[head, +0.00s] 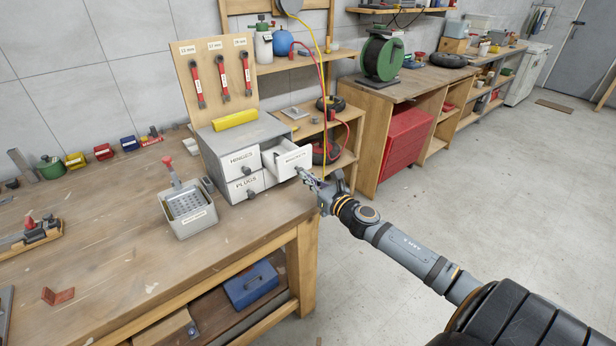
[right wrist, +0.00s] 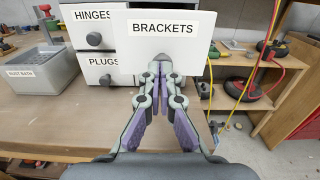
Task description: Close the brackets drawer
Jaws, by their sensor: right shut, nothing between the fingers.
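The brackets drawer (head: 292,161) is the upper right drawer of a small grey cabinet (head: 232,136) on the wooden workbench. It is pulled out, and its labelled front also shows in the right wrist view (right wrist: 163,42). My right gripper (head: 306,177) is shut and empty, right at the drawer front. In the right wrist view its fingertips (right wrist: 161,66) are at the lower middle of the front, hiding most of the knob. I cannot tell whether they touch it. The hinges drawer (head: 243,161) and the plugs drawer (head: 246,185) are shut. My left gripper is not in view.
A grey basket bin (head: 196,222) stands on the bench left of the cabinet. A yellow block (head: 234,119) lies on top of the cabinet. Red and yellow cables (head: 325,95) hang behind the drawer. The floor right of the bench is clear.

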